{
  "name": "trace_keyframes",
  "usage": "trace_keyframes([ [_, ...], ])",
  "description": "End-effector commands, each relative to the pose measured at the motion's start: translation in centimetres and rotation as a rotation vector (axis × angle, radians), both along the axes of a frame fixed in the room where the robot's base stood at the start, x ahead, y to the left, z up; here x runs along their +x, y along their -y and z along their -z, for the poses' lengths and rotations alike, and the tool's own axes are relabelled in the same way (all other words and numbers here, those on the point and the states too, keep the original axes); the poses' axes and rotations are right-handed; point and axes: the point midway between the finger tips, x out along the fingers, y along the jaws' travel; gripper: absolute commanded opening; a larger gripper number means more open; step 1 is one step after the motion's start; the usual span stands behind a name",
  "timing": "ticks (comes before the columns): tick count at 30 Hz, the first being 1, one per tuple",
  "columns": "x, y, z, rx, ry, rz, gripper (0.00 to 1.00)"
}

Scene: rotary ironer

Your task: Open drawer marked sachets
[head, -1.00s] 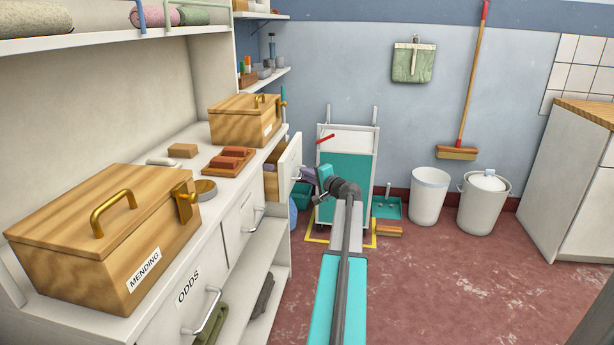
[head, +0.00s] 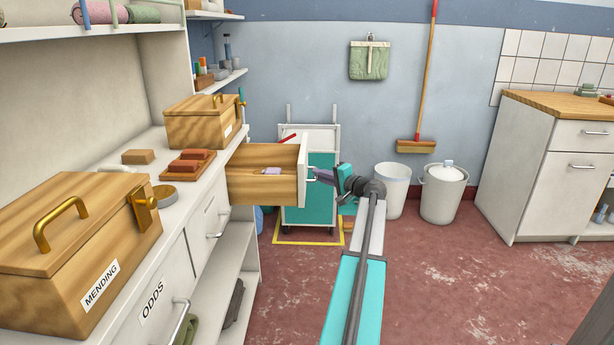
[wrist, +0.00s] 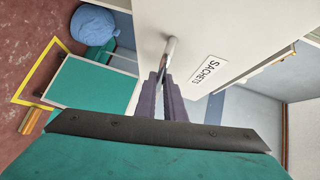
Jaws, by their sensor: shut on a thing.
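The sachets drawer (head: 264,187) stands pulled well out from the white counter unit, its wooden inside showing with a small pale item (head: 271,171) in it. In the wrist view its white front (wrist: 215,35) carries the label SACHETS (wrist: 208,75). My gripper (head: 318,176) is at the drawer's front on the right side. In the wrist view my gripper (wrist: 168,95) is shut on the metal bar handle (wrist: 169,52), the fingers around it.
The wooden MENDING box (head: 75,240) and another wooden box (head: 203,122) stand on the counter. The ODDS drawer (head: 160,295) is closed. A teal and white cart (head: 322,205) stands behind the open drawer. Bins (head: 442,195) stand by the wall. The red floor at right is clear.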

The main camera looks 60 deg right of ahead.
Motion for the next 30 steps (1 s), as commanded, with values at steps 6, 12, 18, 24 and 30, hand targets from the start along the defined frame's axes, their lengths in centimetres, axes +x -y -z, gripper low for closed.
trace_keyframes([
  [6, -0.76, 0.75, -0.25, -0.002, 0.004, 0.003, 0.00],
  [12, -0.72, 0.71, -0.29, -0.002, 0.005, 0.001, 0.00],
  [18, -0.65, 0.67, -0.31, -0.002, 0.005, 0.000, 0.21],
  [24, -0.62, 0.52, -0.20, -0.002, 0.003, -0.003, 0.28],
  [30, -0.73, 0.41, -0.17, -0.001, 0.002, -0.004, 0.28],
])
